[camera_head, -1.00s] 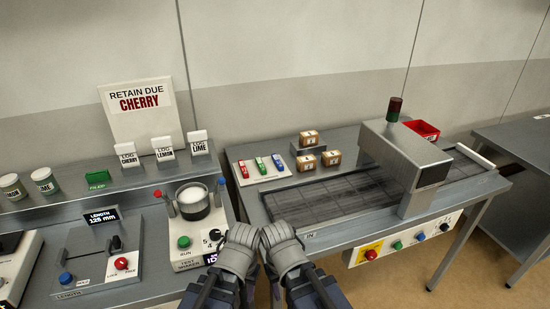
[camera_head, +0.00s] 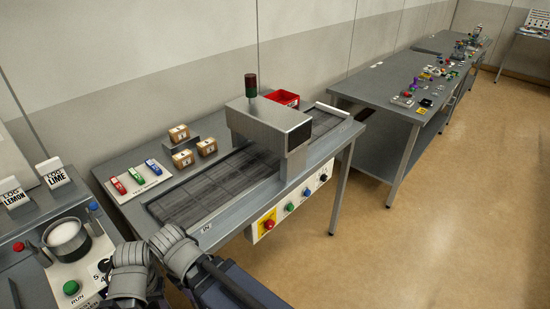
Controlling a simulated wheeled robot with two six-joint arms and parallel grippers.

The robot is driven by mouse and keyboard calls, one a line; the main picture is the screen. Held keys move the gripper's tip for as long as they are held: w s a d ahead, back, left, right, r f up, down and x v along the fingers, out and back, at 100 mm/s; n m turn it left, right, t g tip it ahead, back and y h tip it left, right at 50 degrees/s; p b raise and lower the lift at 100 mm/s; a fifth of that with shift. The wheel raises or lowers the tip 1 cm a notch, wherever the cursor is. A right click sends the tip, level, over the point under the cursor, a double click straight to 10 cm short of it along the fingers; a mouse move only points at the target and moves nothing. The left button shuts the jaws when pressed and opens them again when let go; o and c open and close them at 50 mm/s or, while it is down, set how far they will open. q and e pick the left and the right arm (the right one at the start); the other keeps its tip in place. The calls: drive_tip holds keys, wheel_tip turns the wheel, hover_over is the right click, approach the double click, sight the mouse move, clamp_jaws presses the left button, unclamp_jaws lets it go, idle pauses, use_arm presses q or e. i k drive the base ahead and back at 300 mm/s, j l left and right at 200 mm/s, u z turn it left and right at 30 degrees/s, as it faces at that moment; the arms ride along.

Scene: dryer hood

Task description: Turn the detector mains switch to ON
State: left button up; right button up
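The grey detector hood (camera_head: 267,128) stands over a dark conveyor belt (camera_head: 215,188) on a metal table. On the front panel below it is a red rotary switch on a yellow plate (camera_head: 267,225), which looks like the mains switch. Its label and set position are too small to read. My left gripper (camera_head: 131,262) and my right gripper (camera_head: 175,248) are side by side at the lower left, near the table's front left corner. Both are apart from the switch. Their fingertips are not clear enough to show whether they are open.
The panel also bears a green button (camera_head: 290,206), a blue button (camera_head: 307,192) and a black knob (camera_head: 323,178). Small boxes (camera_head: 183,158), coloured test pieces (camera_head: 135,180) and a red bin (camera_head: 283,98) are on the table. Open floor (camera_head: 400,250) lies to the right.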

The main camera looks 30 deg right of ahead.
sight(270, 225)
drive_tip(key=k+l+z, duration=0.15)
drive_tip(key=l+z, duration=0.25)
drive_tip(key=k+l+z, duration=0.1)
drive_tip(key=l+z, duration=0.15)
drive_tip(key=z, duration=0.2)
drive_tip(key=l+z, duration=0.4)
drive_tip(key=k, duration=0.05)
